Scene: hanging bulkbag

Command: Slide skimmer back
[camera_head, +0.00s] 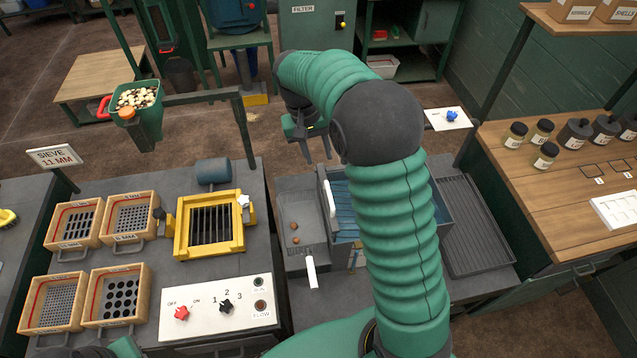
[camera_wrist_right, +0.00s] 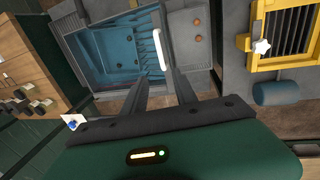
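The skimmer shows as an upright white bar (camera_head: 331,199) at the left edge of a blue tank (camera_head: 346,225). In the right wrist view the white bar (camera_wrist_right: 159,47) lies along the tank's (camera_wrist_right: 115,50) side, its near end between my fingertips in the picture. My right gripper (camera_head: 318,157) is open and empty, fingers pointing down, just beyond the bar's far end in the head view. Its two fingers (camera_wrist_right: 158,75) are spread apart in the wrist view. I see no contact with the bar. My right arm hides much of the tank in the head view. My left gripper is not in view.
A grey tray (camera_head: 296,232) with small brown pieces and a second white handle (camera_head: 311,271) lie left of the tank. The yellow-framed grate (camera_head: 209,225), blue cylinder (camera_head: 213,171) and switch panel (camera_head: 218,308) are further left. A ribbed grey tray (camera_head: 470,225) is right.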

